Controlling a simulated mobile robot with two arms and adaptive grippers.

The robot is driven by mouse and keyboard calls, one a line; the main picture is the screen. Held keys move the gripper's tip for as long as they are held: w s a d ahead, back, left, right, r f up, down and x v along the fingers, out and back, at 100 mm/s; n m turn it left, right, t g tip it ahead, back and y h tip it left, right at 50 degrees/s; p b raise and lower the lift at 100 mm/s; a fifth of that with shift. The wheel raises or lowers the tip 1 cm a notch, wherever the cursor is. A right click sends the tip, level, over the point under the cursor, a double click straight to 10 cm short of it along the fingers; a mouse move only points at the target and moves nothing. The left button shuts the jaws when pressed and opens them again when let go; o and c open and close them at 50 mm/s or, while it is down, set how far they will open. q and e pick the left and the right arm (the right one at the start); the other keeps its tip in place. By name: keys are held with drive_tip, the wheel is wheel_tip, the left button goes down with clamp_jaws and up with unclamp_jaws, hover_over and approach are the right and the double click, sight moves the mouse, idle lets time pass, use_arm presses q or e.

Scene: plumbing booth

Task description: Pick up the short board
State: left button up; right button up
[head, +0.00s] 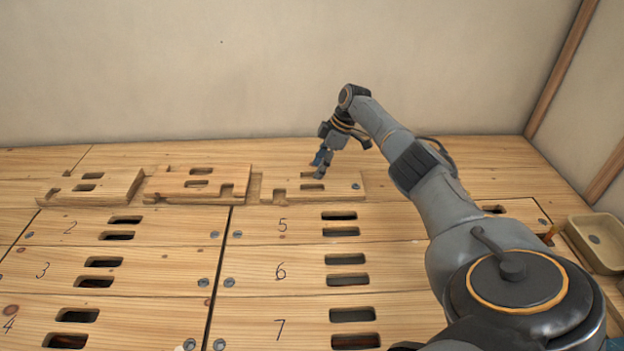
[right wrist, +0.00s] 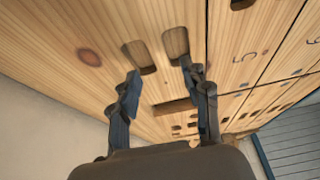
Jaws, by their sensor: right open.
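Three short, notched loose boards lie in a row at the back of the wooden deck in the head view: a left one (head: 117,188), a middle one (head: 215,180) and a right one (head: 338,183). They look alike in length, and no label tells which is the short board. My right gripper (head: 318,169) is low over the slots of the right loose board. In the right wrist view its two fingers (right wrist: 165,88) are spread, with nothing held between them. Two slots (right wrist: 145,58) in a wooden surface lie just beyond the fingertips. I cannot tell whether the fingertips touch wood.
Numbered slotted panels, such as panel 5 (head: 265,225) and panel 6 (head: 250,265), fill the deck in front. A tan tray (head: 598,243) is at the right edge. A plain wall (head: 220,70) stands behind. Bare deck (head: 430,160) lies right of the loose boards.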

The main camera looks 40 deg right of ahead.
sight(312, 181)
drive_tip(key=shift+d+b+x, duration=0.15)
drive_tip(key=shift+b+x, duration=1.2)
drive_tip(key=shift+d+b+x, duration=0.15)
drive_tip(key=shift+b+x, duration=1.15)
drive_tip(key=shift+x, duration=0.1)
drive_tip(key=shift+s, duration=0.15)
clamp_jaws()
